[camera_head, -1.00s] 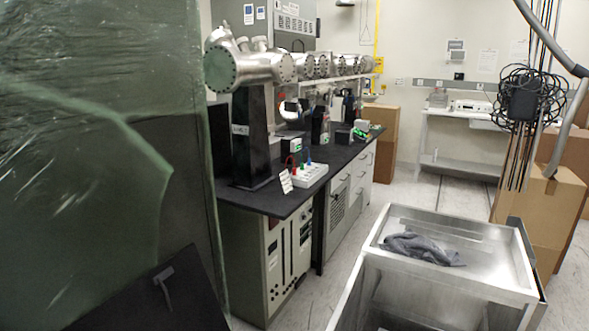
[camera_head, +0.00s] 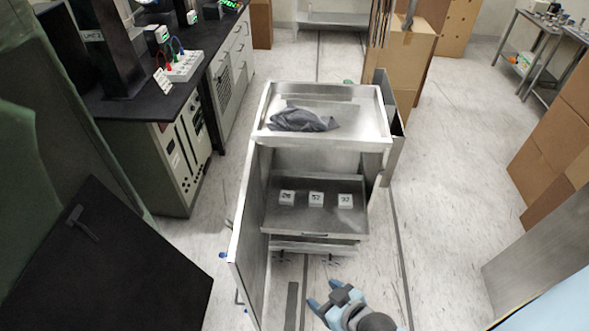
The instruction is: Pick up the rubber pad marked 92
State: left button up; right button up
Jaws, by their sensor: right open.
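Three small white blocks with dark marks lie in a row on the pulled-out shelf (camera_head: 315,222) of a steel cart: a left one (camera_head: 287,198), a middle one (camera_head: 316,199) and a right one (camera_head: 346,200). Their numbers are too small to read surely, so I cannot tell which is the pad marked 92. My right gripper (camera_head: 322,294) is open and empty, low in front of the cart, with its blue fingers apart from the shelf and blocks. Small blue parts (camera_head: 223,255) show at the outer side of the cart's open door; they may be my left gripper, mostly hidden.
The steel cart top (camera_head: 350,118) holds a dark crumpled cloth (camera_head: 300,120). Its open door (camera_head: 250,235) stands at the left of the shelf. A bench with instruments is at the left, and cardboard boxes (camera_head: 560,140) are at the right. The floor right of the cart is free.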

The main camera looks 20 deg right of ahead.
aim_at(345, 201)
jog(key=z, duration=0.95)
